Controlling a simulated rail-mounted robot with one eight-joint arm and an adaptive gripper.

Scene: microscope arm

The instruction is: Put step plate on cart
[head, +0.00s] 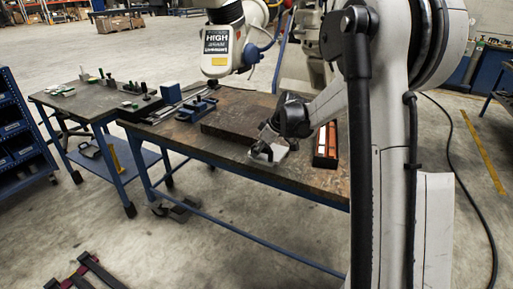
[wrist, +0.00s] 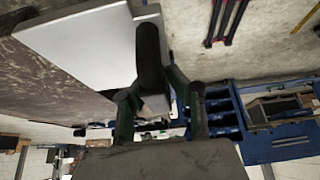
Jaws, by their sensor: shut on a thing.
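The step plate (wrist: 78,42) is a pale grey, flat piece that fills the upper left of the wrist view. My gripper (wrist: 152,88) is shut on it near its right side, and the dark fingers cover part of it. In the head view my gripper (head: 266,150) is over the front edge of the workbench, with the pale plate (head: 279,151) small and partly hidden by the fingers. Whether the plate touches the bench cannot be told. The cart (head: 72,101), blue-framed with a dark top, stands at the left with several small parts on it.
The workbench (head: 318,181) carries a dark slab (head: 240,127), a blue fixture (head: 197,109) and a black tray with orange-and-white items (head: 326,146). A blue bin rack (head: 17,135) stands far left. Dark red rails (head: 88,270) lie on the floor in front.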

